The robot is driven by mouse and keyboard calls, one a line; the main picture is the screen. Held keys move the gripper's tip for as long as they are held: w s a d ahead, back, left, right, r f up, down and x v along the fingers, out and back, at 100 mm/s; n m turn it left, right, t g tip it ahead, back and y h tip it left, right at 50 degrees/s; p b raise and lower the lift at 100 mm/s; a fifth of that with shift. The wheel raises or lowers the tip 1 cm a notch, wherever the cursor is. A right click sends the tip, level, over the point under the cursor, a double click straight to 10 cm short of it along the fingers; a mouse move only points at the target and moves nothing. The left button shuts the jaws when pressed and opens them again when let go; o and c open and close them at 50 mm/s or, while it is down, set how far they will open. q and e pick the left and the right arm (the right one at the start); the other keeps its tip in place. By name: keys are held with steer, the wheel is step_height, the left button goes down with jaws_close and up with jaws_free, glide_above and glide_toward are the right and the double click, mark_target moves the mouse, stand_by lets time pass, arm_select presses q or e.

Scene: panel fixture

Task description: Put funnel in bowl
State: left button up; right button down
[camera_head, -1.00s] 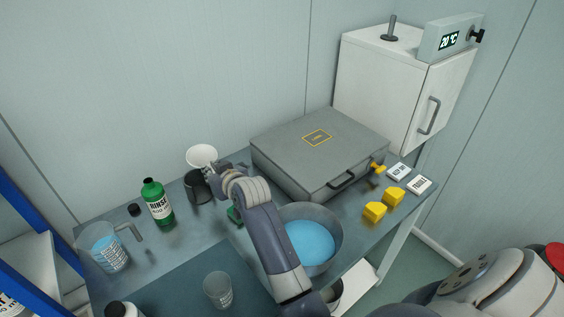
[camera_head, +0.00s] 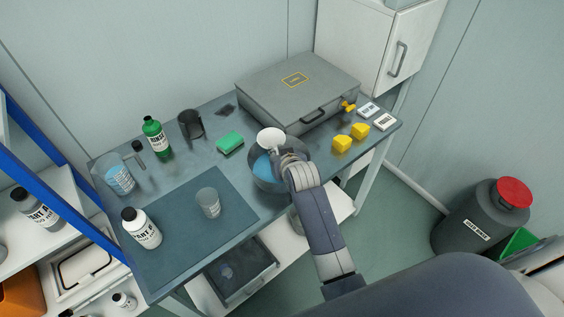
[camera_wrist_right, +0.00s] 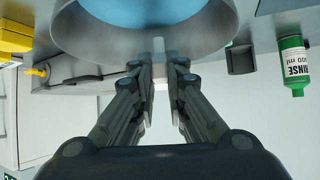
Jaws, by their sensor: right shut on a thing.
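The white funnel (camera_head: 270,137) is in my right gripper (camera_head: 279,154), cone mouth up, over the bowl in the head view. The grey metal bowl (camera_head: 267,184) stands near the table's front edge with blue contents. My right arm hides part of the bowl's right side. In the right wrist view my right gripper (camera_wrist_right: 160,75) is shut on a pale part of the funnel (camera_wrist_right: 159,70), just beside the bowl's rim (camera_wrist_right: 75,35) in the picture. I cannot tell whether funnel and bowl touch. My left gripper is not in view.
A dark holder (camera_head: 190,126), green sponge (camera_head: 230,142) and green bottle (camera_head: 155,138) stand behind and left of the bowl. A grey case (camera_head: 297,85) lies behind it. Yellow blocks (camera_head: 342,144) are to the right. A glass beaker (camera_head: 208,203) stands on the mat (camera_head: 180,240).

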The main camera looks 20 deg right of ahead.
steer(key=shift+w+f, duration=0.1)
steer(key=shift+f, duration=0.35)
step_height(320, 180, down, 3)
steer(key=shift+f, duration=0.55)
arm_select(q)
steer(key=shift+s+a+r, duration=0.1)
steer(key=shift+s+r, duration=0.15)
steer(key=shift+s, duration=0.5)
arm_select(e)
steer(key=shift+f, duration=0.1)
steer(key=shift+f, duration=0.15)
steer(key=c, duration=1.6)
jaws_free()
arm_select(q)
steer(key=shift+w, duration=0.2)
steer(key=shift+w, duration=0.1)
